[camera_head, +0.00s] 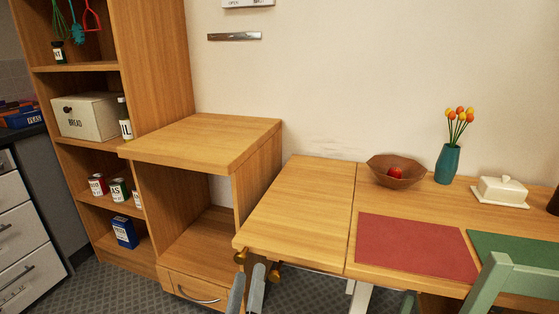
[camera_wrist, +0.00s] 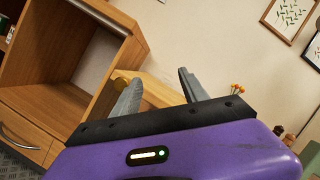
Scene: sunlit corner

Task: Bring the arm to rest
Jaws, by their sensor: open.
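My gripper (camera_head: 246,288) shows at the bottom edge of the head view, in front of the near left corner of the wooden table (camera_head: 296,222). In the wrist view my gripper (camera_wrist: 160,90) has its two grey fingers spread apart, with nothing between them. The rest of my arm is out of the head view.
A wooden shelf unit (camera_head: 155,60) and a lower open cabinet (camera_head: 200,140) stand left of the table. On the table are a brown bowl (camera_head: 388,178), a teal vase (camera_head: 449,163), a butter dish (camera_head: 500,190) and a red mat (camera_head: 415,247). A green chair (camera_head: 488,285) stands at right.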

